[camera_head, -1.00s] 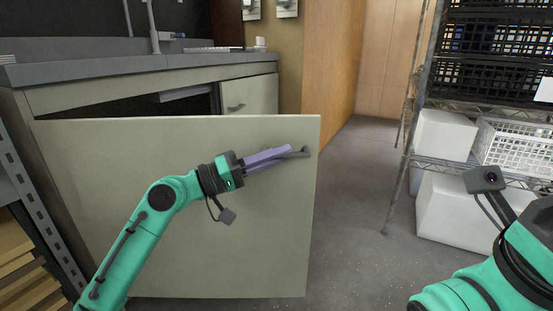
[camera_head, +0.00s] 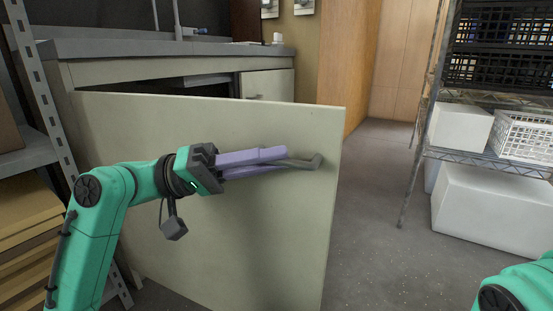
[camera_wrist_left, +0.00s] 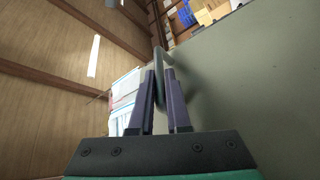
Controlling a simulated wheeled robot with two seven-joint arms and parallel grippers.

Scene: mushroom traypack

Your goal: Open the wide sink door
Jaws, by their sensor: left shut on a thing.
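The wide sink door (camera_head: 250,215) is a pale beige panel, swung out from the sink cabinet (camera_head: 165,68) toward me, with a dark opening showing above and behind it. Its dark handle (camera_head: 303,163) is near the upper right edge. My left gripper (camera_head: 285,160) has purple fingers closed around the handle. In the left wrist view the door (camera_wrist_left: 250,80) fills the right side, and the handle (camera_wrist_left: 158,65) runs between the fingers of the left gripper (camera_wrist_left: 163,80). Only part of my right arm shows at the lower right; its gripper is out of frame.
A wire rack (camera_head: 478,163) with white boxes (camera_head: 495,208), a white basket (camera_head: 525,137) and black crates stands at right. A metal shelf (camera_head: 35,155) stands close at left. Grey floor (camera_head: 375,215) is clear between door and rack. A smaller closed door (camera_head: 268,86) is on the cabinet.

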